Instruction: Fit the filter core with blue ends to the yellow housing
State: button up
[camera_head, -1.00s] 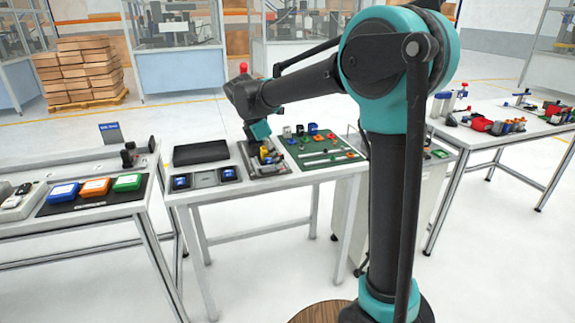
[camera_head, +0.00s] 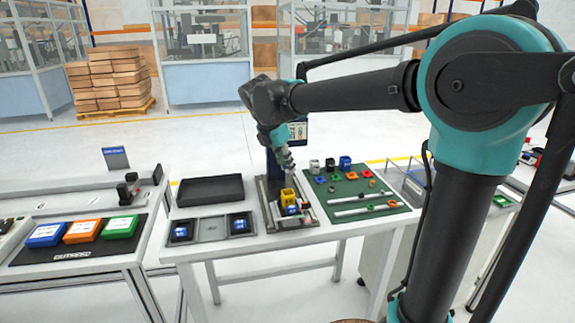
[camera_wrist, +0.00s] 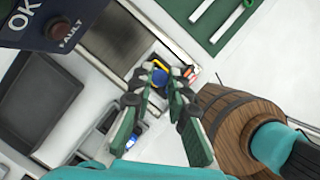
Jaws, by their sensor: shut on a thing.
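My gripper (camera_head: 287,168) is above the yellow housing (camera_head: 288,196), which stands in a grey fixture (camera_head: 270,207) on the middle table. In the wrist view the fingertips of my gripper (camera_wrist: 161,83) are closed around a round blue end (camera_wrist: 159,76), which looks like the filter core. The fingers hide most of it, and I cannot make out the core in the head view. A bit of the yellow housing (camera_wrist: 157,62) shows just beyond the blue end. Whether the core touches the housing or is inside it cannot be told.
A green mat (camera_head: 340,190) with small coloured parts and white rods lies right of the fixture. A black pad (camera_head: 210,190) and a holder with dark blue-marked units (camera_head: 211,229) lie left. A dark panel (camera_wrist: 60,20) with a red button stands close by in the wrist view.

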jog(key=shift+f, duration=3.35)
jog(key=o, duration=0.8)
jog(key=shift+c, duration=0.2)
jog(key=v, duration=1.2)
